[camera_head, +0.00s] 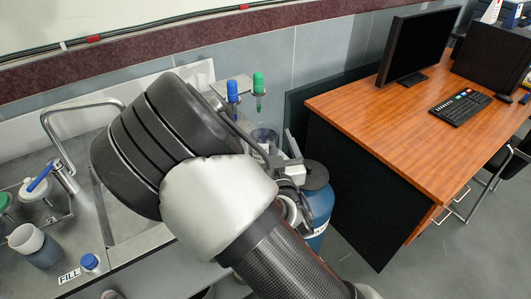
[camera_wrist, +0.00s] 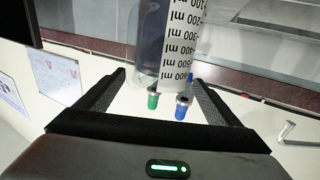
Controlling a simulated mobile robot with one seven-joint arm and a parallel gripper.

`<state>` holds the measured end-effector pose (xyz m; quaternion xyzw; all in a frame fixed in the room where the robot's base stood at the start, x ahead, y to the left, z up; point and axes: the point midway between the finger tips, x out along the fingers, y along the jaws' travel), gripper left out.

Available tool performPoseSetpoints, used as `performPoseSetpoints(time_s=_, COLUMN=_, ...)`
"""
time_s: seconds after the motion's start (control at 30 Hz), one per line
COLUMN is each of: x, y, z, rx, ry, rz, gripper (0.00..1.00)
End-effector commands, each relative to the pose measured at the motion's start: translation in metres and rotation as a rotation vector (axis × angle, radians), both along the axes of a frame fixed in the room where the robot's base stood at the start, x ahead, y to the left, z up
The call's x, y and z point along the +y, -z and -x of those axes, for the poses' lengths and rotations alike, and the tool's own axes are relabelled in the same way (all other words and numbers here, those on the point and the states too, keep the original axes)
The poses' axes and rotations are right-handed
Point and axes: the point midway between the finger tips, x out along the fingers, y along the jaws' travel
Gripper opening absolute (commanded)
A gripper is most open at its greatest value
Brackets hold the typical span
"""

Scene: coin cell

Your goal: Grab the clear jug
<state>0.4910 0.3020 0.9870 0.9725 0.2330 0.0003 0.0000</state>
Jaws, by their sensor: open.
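The clear jug (camera_head: 264,136) shows only in part behind my arm in the head view, near the counter's right end. In the wrist view the clear jug (camera_wrist: 150,40) is large, with a white strip of black ml marks, and is cut off by the top edge. My gripper (camera_wrist: 160,77) is open, and the lower part of the jug in the picture lies between its two fingertips. I see a gap on both sides, so the fingers look apart from it. In the head view my gripper (camera_head: 287,168) is mostly hidden by my own arm.
A blue-topped (camera_head: 233,91) and a green-topped item (camera_head: 258,83) stand just behind the jug. A blue container (camera_head: 318,205) with a dark top stands right of my arm. The sink tap (camera_head: 62,165) and white cup (camera_head: 26,238) are left. A wooden desk (camera_head: 390,110) stands right.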

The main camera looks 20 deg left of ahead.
Motion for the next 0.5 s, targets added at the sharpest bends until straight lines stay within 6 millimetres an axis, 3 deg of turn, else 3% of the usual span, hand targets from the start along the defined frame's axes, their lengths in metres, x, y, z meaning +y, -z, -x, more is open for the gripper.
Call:
performPoseSetpoints(time_s=0.2, x=0.012, y=0.0, z=-0.022, rx=0.0, ry=-0.002, rz=0.001, gripper=0.87)
performPoseSetpoints(time_s=0.43, x=0.013, y=0.0, z=-0.023, rx=0.001, ry=-0.001, rz=0.0, gripper=0.87)
performPoseSetpoints(time_s=0.5, x=0.013, y=0.0, z=-0.023, rx=0.001, ry=-0.001, rz=0.0, gripper=0.78)
